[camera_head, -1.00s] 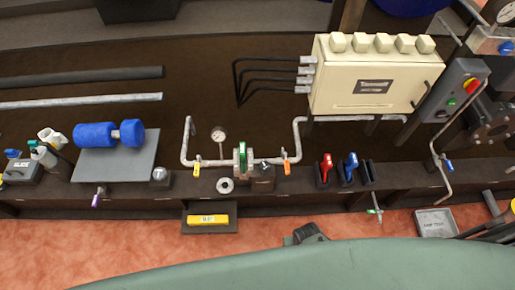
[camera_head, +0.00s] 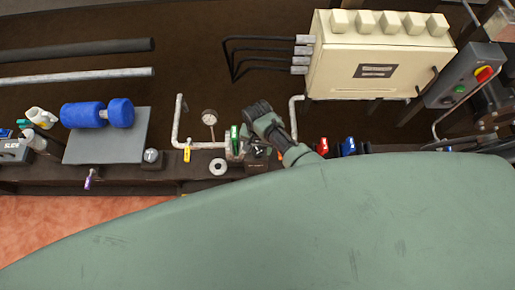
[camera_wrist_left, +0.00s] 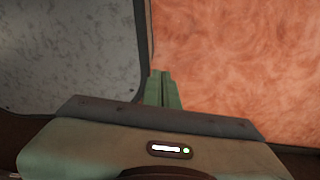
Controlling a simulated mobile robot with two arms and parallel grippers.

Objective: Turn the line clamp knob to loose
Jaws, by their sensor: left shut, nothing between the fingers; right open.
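A small dark clamp block (camera_head: 257,155) sits on the dark bench ledge, right of the green-edged flange (camera_head: 235,140). I take its top as the line clamp knob, but my right gripper covers most of it and its setting cannot be read. My right gripper (camera_head: 257,146) is open, just above the block, with its arm coming in from the lower right. Whether its fingers touch the knob cannot be told. My left gripper (camera_wrist_left: 162,88) is shut and empty in the left wrist view, over a grey surface and reddish floor. It is outside the head view.
A pipe with a gauge (camera_head: 209,117) and a yellow-handled valve (camera_head: 187,153) stands left of the clamp. A metal ring (camera_head: 218,167) lies in front. Red (camera_head: 323,147) and blue (camera_head: 348,147) handles are close on the right. A cream box (camera_head: 375,60) stands behind.

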